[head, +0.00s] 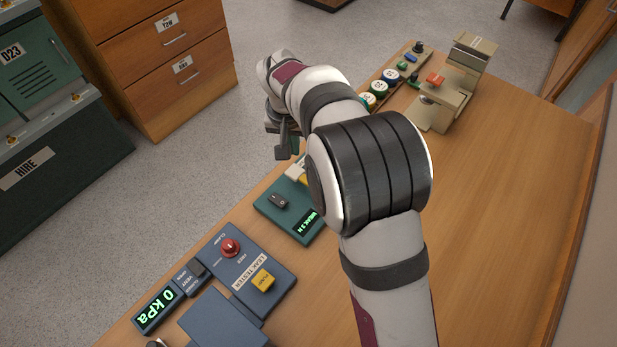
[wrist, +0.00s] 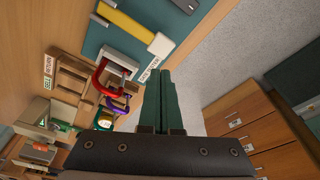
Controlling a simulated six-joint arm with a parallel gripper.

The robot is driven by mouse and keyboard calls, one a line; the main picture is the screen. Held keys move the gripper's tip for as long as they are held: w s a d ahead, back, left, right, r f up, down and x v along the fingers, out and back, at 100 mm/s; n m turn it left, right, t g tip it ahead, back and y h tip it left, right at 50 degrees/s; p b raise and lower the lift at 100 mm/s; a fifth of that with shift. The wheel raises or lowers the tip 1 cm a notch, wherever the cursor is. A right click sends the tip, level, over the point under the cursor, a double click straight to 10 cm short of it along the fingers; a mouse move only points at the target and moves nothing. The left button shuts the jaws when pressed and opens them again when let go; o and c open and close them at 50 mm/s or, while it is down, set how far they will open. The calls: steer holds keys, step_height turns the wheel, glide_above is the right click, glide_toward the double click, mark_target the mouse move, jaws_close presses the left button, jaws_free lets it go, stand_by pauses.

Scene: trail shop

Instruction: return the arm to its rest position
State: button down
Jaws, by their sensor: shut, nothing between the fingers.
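My gripper (head: 285,152) is at the far left end of my arm in the head view. It points down near the table's left edge, beyond the teal device. In the wrist view its two dark green fingers (wrist: 167,85) lie together with nothing between them. My arm reaches from the bottom of the head view up and left across the table. It hides part of the table and part of the teal device.
A blue leak tester (head: 265,262) reading 0 kPa and a teal device (head: 268,212) stand along the table's (head: 500,200) left edge. A beige apparatus (head: 455,85) stands at the far end. Wooden drawers (head: 170,60) are across the floor. The table's right side is clear.

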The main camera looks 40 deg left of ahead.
stand_by(0.3)
steer(key=w+d+r+m, duration=0.1)
steer(key=d+r+m, duration=0.15)
steer(key=d, duration=0.45)
steer(key=w+d+r+m, duration=0.1)
steer(key=d+r, duration=0.3)
steer(key=d, duration=0.3)
steer(key=s+d+r+m+g, duration=0.1)
steer(key=s+d+r+m, duration=0.15)
steer(key=d, duration=0.55)
steer(key=s+d+r+m+g, duration=0.1)
steer(key=s+d+r, duration=0.15)
steer(key=d, duration=0.55)
steer(key=s+d+f+m, duration=0.1)
steer(key=s+d+m, duration=0.1)
steer(key=s+d, duration=0.2)
steer(key=s+d+f+m, duration=0.1)
steer(key=s+d, duration=0.3)
steer(key=s, duration=0.7)
steer(key=shift+d+f+m+y, duration=0.3)
steer(key=shift+m+y, duration=0.1)
steer(key=shift+m, duration=0.4)
